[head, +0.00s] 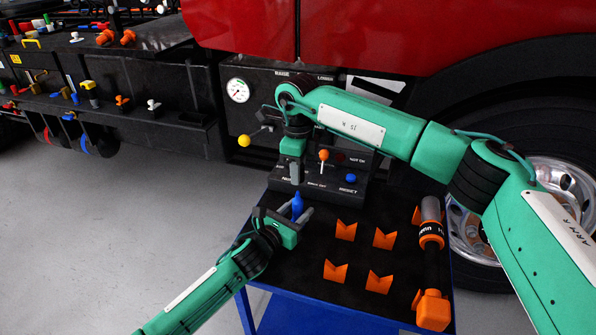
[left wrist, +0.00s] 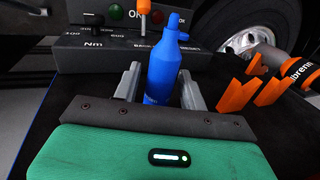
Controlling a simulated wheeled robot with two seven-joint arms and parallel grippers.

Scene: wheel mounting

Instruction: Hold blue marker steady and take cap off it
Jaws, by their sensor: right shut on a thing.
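The blue marker (head: 298,207) stands upright at the left end of the black table top. My left gripper (head: 296,213) has one finger on each side of it. The left wrist view shows the marker (left wrist: 163,72) between these spread fingers, its narrow top end clear above them. Whether the fingers touch it is hard to see. My right gripper (head: 295,174) points down above and just behind the marker, in front of the console. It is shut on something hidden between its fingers. I cannot make out a separate cap.
Several orange V-shaped holders (head: 383,239) stand right of the marker. A tool (head: 431,230) with orange parts lies at the right edge. The console (head: 340,180) with an orange-topped lever (head: 323,157) is behind. A red truck (head: 400,35) and a wheel (head: 550,180) bound the back.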

